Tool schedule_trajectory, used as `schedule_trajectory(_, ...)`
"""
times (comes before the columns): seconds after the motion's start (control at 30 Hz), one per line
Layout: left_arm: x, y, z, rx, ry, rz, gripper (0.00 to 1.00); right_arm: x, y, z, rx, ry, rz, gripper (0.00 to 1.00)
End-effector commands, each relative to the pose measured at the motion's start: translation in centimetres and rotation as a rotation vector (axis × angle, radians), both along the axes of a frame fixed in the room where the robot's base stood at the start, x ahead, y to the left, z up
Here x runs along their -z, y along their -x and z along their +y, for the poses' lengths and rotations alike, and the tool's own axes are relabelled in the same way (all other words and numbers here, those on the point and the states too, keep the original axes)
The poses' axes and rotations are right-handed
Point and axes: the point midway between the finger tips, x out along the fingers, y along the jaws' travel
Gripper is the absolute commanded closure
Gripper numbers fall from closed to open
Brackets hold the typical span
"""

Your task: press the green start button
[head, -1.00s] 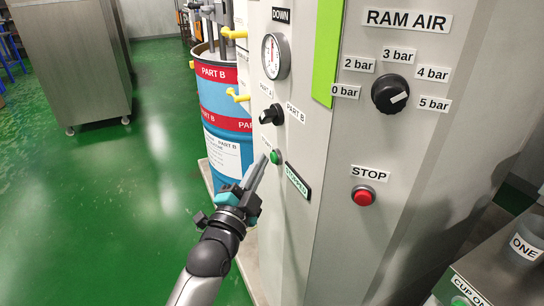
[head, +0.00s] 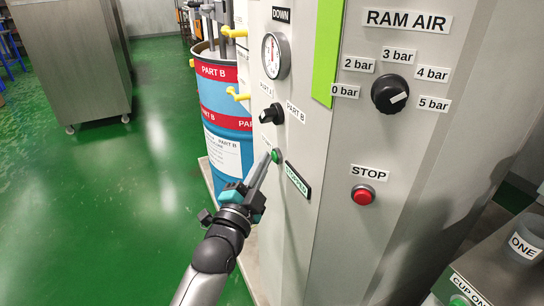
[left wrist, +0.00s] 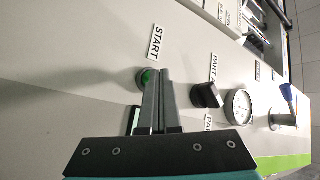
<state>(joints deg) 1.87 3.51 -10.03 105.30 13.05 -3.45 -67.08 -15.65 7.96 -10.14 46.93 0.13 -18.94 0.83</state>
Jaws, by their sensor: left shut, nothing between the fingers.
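The green start button (head: 276,156) sits on the side face of the grey cabinet, with a small label above it. My left gripper (head: 266,158) is shut and empty. Its fingertips point up at the button from the lower left and overlap its left edge in the head view. In the left wrist view the green button (left wrist: 148,77) shows just left of the shut fingertips (left wrist: 160,76), partly hidden by them, under the START label (left wrist: 156,42). I cannot tell whether the fingers touch it. My right gripper is not in view.
A STOPPED display (head: 297,180) is just right of the button. A black selector knob (head: 272,114) and a gauge (head: 276,55) are above. A red stop button (head: 363,195) and pressure dial (head: 390,94) are on the right face. A blue drum (head: 224,95) stands behind.

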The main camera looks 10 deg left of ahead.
Motion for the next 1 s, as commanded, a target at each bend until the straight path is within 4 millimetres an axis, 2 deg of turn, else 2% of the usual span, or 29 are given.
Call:
schedule_trajectory(0.47,-0.1,-0.1,-0.2,0.001,0.001,0.0,1.0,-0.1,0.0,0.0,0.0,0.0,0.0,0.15)
schedule_trajectory(1.0,0.0,0.9,1.2,0.001,0.002,0.0,1.0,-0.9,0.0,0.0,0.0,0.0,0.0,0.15)
